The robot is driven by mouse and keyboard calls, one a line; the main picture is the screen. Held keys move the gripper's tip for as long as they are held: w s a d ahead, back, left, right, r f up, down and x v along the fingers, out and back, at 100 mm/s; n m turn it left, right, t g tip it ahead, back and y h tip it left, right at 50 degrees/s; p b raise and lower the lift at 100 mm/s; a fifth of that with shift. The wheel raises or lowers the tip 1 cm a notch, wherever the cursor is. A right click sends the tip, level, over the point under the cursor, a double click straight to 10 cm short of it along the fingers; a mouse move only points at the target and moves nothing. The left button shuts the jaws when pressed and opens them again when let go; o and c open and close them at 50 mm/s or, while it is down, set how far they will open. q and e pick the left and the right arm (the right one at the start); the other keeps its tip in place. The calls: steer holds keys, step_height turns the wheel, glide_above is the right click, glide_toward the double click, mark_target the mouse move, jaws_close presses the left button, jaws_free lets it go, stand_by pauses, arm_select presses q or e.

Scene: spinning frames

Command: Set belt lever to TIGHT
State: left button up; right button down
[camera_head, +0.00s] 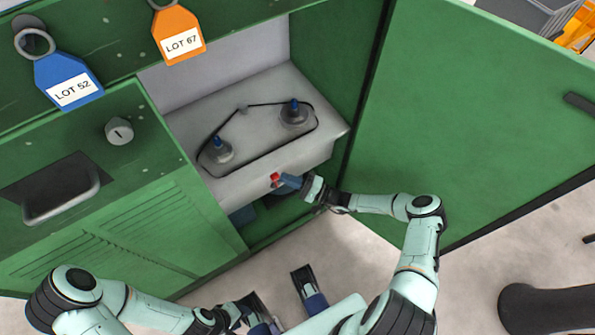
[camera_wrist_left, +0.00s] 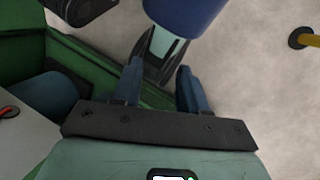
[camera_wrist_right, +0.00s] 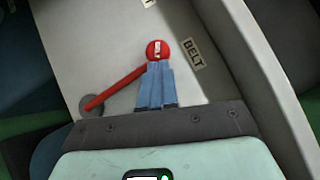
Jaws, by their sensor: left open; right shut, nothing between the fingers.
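The belt lever (camera_wrist_right: 118,87) is a red arm with a round red knob, set on a grey pivot on the front face of the pale housing. Its red end also shows in the head view (camera_head: 275,179). My right gripper (camera_wrist_right: 154,66) is shut and empty, its blue fingertips right at the knob; whether they touch it I cannot tell. A BELT label (camera_wrist_right: 193,53) is beside the knob. Another label at the top edge is cut off, so I cannot read a TIGHT mark. My left gripper (camera_wrist_left: 160,78) is open and empty, low in front of the cabinet; it also shows in the head view (camera_head: 245,309).
A black belt (camera_head: 262,152) runs around two blue-tipped spindles on top of the housing (camera_head: 325,140). The open green door (camera_head: 465,110) stands at the right. Blue LOT 52 (camera_head: 68,80) and orange LOT 67 (camera_head: 179,36) tags hang above. Floor in front is mostly clear.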

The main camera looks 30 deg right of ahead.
arm_select(q)
step_height(320, 180, up, 8)
steer(key=p, duration=0.7)
steer(key=shift+a, duration=0.35)
arm_select(e)
steer(key=a+n+g+h, duration=0.1)
steer(key=a+n+g, duration=0.1)
steer(key=a, duration=0.4)
steer(key=shift+s+a+f+n+h, duration=0.25)
steer(key=shift+n+h, duration=0.15)
steer(key=shift+n, duration=0.5)
arm_select(q)
steer(key=shift+f, duration=0.1)
arm_select(e)
steer(key=shift+a+g, duration=0.1)
steer(key=shift+g, duration=0.2)
arm_select(q)
steer(key=shift+s+d+f+g+b, duration=0.3)
steer(key=shift+s+d+f+b, duration=0.1)
steer(key=shift+s+f+b, duration=0.4)
arm_select(e)
steer(key=w+d+v, duration=0.2)
steer(key=v, duration=1.1)
steer(key=shift+r, duration=0.4)
steer(key=shift+d, duration=0.1)
